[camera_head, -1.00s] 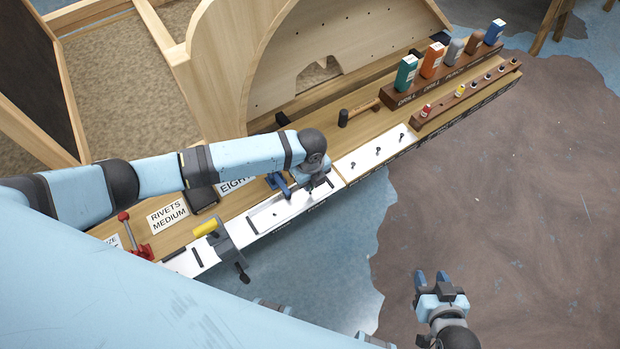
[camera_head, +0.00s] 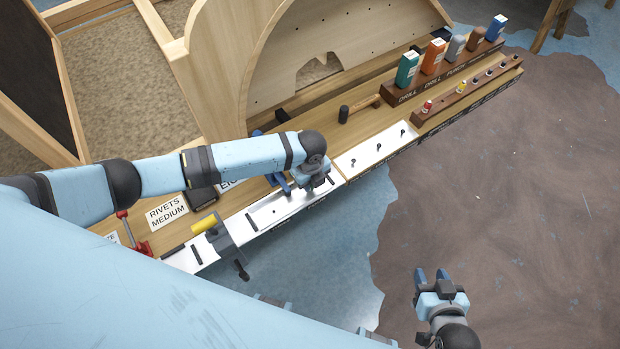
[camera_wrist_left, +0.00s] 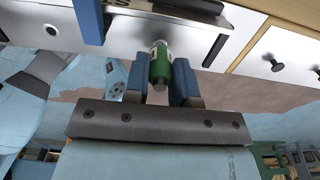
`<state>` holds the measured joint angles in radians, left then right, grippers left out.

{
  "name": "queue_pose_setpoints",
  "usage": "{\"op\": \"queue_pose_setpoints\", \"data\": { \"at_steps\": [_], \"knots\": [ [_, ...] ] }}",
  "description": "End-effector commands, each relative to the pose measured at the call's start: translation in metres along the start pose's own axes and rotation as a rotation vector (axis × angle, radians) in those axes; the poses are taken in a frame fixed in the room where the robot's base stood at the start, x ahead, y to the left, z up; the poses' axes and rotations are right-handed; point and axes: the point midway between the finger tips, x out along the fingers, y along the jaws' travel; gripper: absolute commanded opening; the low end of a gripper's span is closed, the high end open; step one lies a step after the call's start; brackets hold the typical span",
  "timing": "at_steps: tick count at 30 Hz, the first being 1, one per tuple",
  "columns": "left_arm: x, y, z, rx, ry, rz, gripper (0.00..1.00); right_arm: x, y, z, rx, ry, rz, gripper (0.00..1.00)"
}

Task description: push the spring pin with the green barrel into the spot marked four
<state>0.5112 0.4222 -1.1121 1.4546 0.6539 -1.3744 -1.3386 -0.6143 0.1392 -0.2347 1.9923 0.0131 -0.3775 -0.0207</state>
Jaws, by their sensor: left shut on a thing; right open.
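The spring pin with the green barrel (camera_wrist_left: 160,66) is between the two blue fingers of my left gripper (camera_wrist_left: 161,80), which is shut on it. The pin's far end points toward the white metal strip (camera_wrist_left: 140,28); I cannot tell whether it touches. In the head view my left gripper (camera_head: 316,182) is over the right part of the white strip (camera_head: 262,214), and the arm hides the pin. The spot marked four cannot be made out; the labels on the strip's front edge are too small to read. My right gripper (camera_head: 432,277) is open and empty, apart from the bench.
A yellow-handled clamp (camera_head: 204,224) stands on the strip at left. The floor in front is clear.

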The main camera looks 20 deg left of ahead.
Motion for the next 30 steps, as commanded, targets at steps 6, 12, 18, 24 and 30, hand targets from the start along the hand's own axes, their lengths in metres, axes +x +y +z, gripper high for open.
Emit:
{"op": "queue_pose_setpoints", "data": {
  "at_steps": [6, 12, 18, 24, 30],
  "knots": [
    [0.006, 0.0, 0.0, 0.0, 0.0, 0.0, 0.0, 0.002, 0.0, 0.003, 0.0, -0.001, 0.0, 0.43],
    [0.011, 0.0, 0.0, 0.0, 0.0, 0.0, 0.0, 0.003, 0.0, 0.005, 0.0, 0.0, 0.0, 0.43],
    [0.014, 0.0, 0.0, 0.001, 0.0, 0.0, 0.36, 0.003, 0.0, 0.005, 0.0, 0.0, 0.0, 0.43],
    [0.013, 0.0, 0.0, 0.0, 0.0, 0.0, 0.54, 0.003, 0.0, 0.004, 0.0, 0.002, 0.0, 0.43],
    [0.011, 0.0, 0.0, 0.0, 0.0, -0.001, 0.54, 0.003, 0.0, 0.003, 0.0, 0.003, 0.0, 0.43]
  ]
}}
